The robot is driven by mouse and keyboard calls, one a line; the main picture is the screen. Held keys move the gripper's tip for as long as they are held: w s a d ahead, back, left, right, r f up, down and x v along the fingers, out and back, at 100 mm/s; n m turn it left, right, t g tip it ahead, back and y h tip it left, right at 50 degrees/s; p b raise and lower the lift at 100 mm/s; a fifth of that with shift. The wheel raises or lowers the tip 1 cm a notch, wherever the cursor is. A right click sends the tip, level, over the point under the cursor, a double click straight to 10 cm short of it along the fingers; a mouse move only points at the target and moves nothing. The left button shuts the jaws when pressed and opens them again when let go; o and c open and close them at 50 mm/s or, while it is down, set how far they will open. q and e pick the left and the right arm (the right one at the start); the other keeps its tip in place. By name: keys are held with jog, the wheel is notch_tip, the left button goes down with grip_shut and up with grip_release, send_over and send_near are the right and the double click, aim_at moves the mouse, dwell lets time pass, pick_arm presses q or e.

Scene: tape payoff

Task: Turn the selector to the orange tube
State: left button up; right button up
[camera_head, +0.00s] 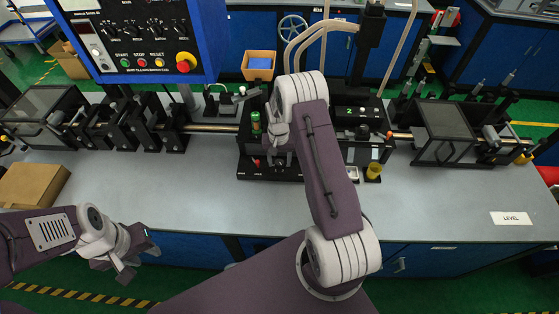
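My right arm reaches over the bench to the middle station, and my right gripper (276,147) is low in front of it, beside a green cylinder (256,123). Its fingers are largely hidden by the wrist, so I cannot see what they touch. A small red part (257,163) shows on the black base (246,170) just left of it. I cannot single out the selector for certain or make out an orange tube; pale curved tubes (322,30) rise behind the station. My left gripper (114,268) is open and empty in front of the bench's left front edge.
A control panel (140,38) with several black knobs and a red emergency button (186,62) stands at upper left. A cardboard box (33,184) lies on the bench (440,205) at left. A yellow cup (373,171) stands right of my arm. The right front bench is clear except for a LEVEL label (511,218).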

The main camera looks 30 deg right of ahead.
aim_at(279, 163)
notch_tip(279, 163, up, 9)
jog(key=b, duration=0.1)
jog(key=shift+b, duration=0.35)
jog(key=shift+a, duration=0.1)
